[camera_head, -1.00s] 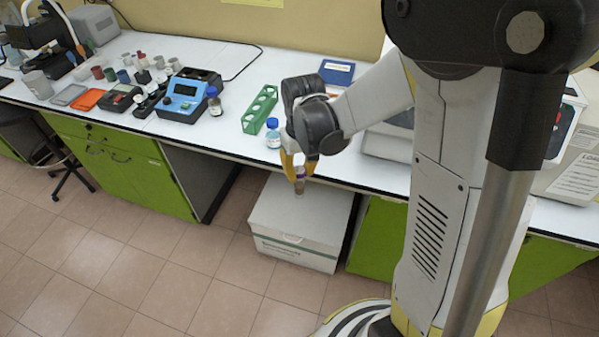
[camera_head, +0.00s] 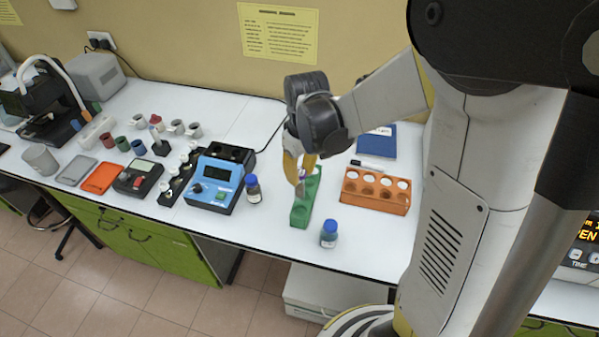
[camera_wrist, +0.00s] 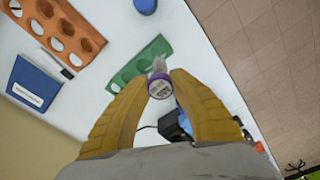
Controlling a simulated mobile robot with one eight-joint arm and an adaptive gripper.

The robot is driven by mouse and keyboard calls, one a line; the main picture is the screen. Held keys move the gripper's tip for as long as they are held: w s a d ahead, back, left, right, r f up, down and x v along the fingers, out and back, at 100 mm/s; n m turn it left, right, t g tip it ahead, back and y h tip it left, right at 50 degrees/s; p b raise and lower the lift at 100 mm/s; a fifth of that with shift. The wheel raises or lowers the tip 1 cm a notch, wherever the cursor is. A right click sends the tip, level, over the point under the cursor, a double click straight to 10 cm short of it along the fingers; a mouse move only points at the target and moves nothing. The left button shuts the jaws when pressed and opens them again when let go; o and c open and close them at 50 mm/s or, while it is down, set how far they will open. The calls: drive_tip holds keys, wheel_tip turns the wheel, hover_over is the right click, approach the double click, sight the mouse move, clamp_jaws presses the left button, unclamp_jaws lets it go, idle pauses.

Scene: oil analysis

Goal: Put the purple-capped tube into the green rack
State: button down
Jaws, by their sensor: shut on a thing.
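My gripper (camera_head: 300,166) has yellow fingers and is shut on the purple-capped tube (camera_head: 300,187), which hangs below the fingers. In the wrist view the tube's purple cap (camera_wrist: 160,84) sits between the two fingertips, with its clear body beyond. The green rack (camera_head: 304,207) stands on the white bench, and the gripper and tube partly cover it in the head view. In the wrist view the green rack (camera_wrist: 140,64) lies just beyond the tube, with open holes showing. The tube appears above the rack; I cannot tell whether it touches it.
An orange rack (camera_head: 376,190) stands right of the green rack. A blue-capped bottle (camera_head: 329,234) stands in front, near the bench edge. A blue box (camera_head: 376,141) lies behind.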

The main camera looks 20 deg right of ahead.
sight(300, 199)
drive_tip(key=shift+s+f+b, duration=0.3)
drive_tip(key=shift+f+b, duration=0.25)
drive_tip(key=shift+f, duration=0.2)
wheel_tip(300, 199, down, 10)
drive_tip(key=b, duration=0.7)
drive_tip(key=shift+w+r, duration=0.1)
drive_tip(key=shift+r, duration=0.1)
drive_tip(key=c, duration=1.2)
unclamp_jaws()
drive_tip(key=shift+o, duration=0.2)
drive_tip(key=shift+r, duration=0.1)
drive_tip(key=r, duration=1.2)
drive_tip(key=shift+s+d, duration=0.15)
drive_tip(key=shift+s, duration=0.2)
drive_tip(key=s+f+m+t+b, duration=0.1)
drive_tip(key=s+m+t+b, duration=0.4)
drive_tip(key=s, duration=0.7)
drive_tip(key=shift+a+f+t+b, duration=0.25)
drive_tip(key=shift+f+t+b, duration=0.05)
drive_tip(key=shift+t+b, duration=0.4)
